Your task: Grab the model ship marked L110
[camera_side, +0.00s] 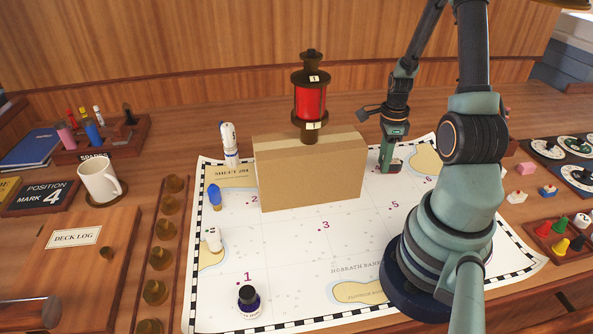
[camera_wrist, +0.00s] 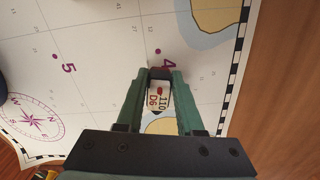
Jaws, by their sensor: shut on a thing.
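My gripper (camera_wrist: 160,76) is shut on a small white model ship (camera_wrist: 158,97) with a dark end and a red mark. Its label, seen sideways in the wrist view, reads "110" and "D6"; I cannot make out an L. In the side view my gripper (camera_side: 390,165) is low at the far right part of the chart, right of the cardboard box. The ship is mostly hidden by the fingers there, and I cannot tell whether it touches the chart.
The cardboard box (camera_side: 310,175) stands on the chart (camera_side: 300,270), with a red lantern (camera_side: 311,100) at it. White upright items (camera_side: 229,145), a blue-topped item (camera_side: 214,196) and an ink bottle (camera_side: 249,301) stand at the left. The chart's front middle is clear.

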